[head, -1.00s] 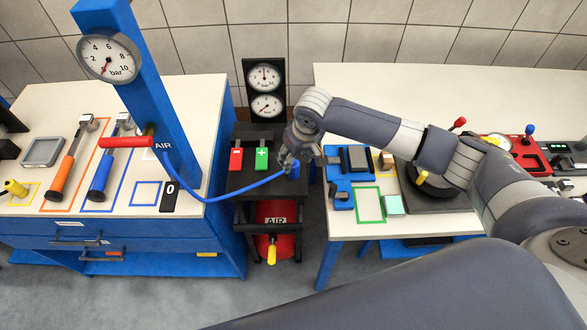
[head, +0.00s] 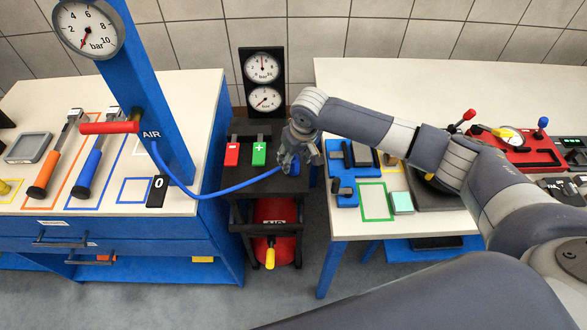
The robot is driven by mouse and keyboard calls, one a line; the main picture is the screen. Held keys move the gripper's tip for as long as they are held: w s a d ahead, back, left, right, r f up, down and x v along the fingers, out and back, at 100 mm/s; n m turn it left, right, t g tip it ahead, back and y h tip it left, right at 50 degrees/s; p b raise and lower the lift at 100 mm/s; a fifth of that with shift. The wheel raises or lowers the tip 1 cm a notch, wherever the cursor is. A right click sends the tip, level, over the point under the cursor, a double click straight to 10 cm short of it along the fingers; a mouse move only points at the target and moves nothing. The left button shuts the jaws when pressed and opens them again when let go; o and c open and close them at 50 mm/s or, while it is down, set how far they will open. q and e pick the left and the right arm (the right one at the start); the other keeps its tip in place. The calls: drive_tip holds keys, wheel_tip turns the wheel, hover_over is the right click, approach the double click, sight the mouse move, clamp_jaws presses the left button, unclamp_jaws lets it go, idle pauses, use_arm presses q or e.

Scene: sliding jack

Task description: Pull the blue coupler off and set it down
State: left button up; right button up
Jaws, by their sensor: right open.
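The blue hose (head: 235,188) runs from the blue AIR column to the black compressor stand. At its right end a small part of the blue coupler (head: 293,171) shows at the stand's right side, under my right gripper. My right gripper (head: 297,162) is over the coupler with its jaws open. The gripper hides most of the coupler, and I cannot tell whether the fingers touch it. My left gripper is not in the view.
The stand carries red and green switches (head: 259,152), two gauges (head: 263,82) and a red air tank (head: 275,225). The left bench (head: 215,120) holds orange and blue tools. The right bench (head: 345,222) holds a blue fixture (head: 344,192) and a green-outlined square (head: 376,201).

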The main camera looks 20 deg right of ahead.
drive_tip(key=shift+w+f, duration=0.15)
drive_tip(key=shift+f, duration=0.45)
drive_tip(key=shift+r+p, duration=0.1)
drive_tip(key=shift+p, duration=0.3)
clamp_jaws()
